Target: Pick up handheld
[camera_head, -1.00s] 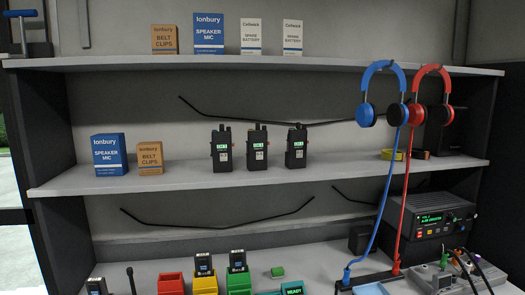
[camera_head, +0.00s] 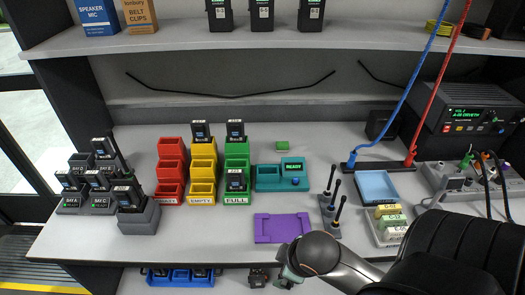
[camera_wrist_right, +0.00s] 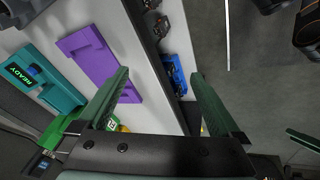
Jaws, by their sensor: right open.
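Three black handhelds stand on the upper shelf, cut off by the top edge of the head view: left (camera_head: 220,14), middle (camera_head: 262,14) and right (camera_head: 311,14). More dark handheld-like units with small screens (camera_head: 70,182) sit in chargers at the left of the desk. Others stand in the yellow bins (camera_head: 202,172) and green bins (camera_head: 237,150). My right gripper (camera_head: 288,276) is at the desk's front edge, below the purple tray (camera_head: 283,228). In the right wrist view its fingers (camera_wrist_right: 160,76) are apart with nothing held between them.
Red bins (camera_head: 171,170), a teal READY station (camera_head: 268,178), antennas on stands (camera_head: 330,200) and a light blue tray (camera_head: 376,187) stand on the desk. A blue bin (camera_head: 180,279) lies below the front edge. Cables cross the right side.

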